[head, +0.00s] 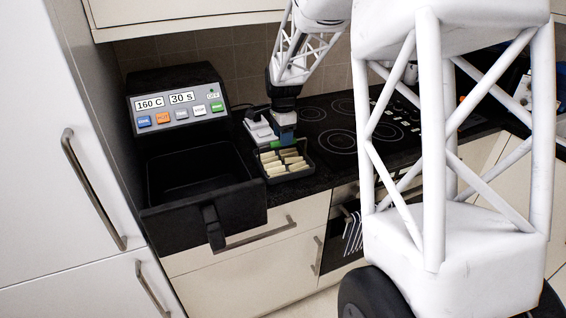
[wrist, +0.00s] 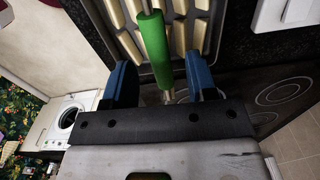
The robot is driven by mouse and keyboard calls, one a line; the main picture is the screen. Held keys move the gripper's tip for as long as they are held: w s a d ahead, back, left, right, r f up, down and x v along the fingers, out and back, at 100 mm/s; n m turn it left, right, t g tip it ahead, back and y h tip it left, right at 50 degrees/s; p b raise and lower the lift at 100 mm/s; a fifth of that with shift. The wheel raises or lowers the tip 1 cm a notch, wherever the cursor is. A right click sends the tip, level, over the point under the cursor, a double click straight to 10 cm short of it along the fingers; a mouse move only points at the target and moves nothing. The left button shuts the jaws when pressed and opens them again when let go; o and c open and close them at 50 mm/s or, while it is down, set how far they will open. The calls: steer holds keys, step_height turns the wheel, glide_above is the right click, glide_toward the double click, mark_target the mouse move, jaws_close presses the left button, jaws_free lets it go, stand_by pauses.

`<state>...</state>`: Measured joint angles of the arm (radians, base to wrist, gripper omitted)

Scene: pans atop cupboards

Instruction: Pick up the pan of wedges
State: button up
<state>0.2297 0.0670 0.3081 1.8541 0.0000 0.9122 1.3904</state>
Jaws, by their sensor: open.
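The pan of wedges (head: 287,178) is a dark rectangular pan with pale wedges in rows, on the black counter right of the fryer. In the wrist view its wedges (wrist: 186,37) show at the top. Its green handle (wrist: 154,50) points toward my gripper, and a bit of green shows in the head view (head: 279,144). My gripper (wrist: 161,78) has blue fingers, open, one on each side of the green handle with gaps between. In the head view my gripper (head: 283,138) is at the pan's far edge.
A black air fryer (head: 180,110) with its drawer (head: 200,208) pulled open stands left of the pan. A black hob (head: 340,125) lies to the right. A white switch plate (wrist: 285,14) shows in the wrist view. Cupboards hang above the counter.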

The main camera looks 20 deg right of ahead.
mark_target(277, 163)
steer(key=shift+f, duration=2.6)
jaws_close()
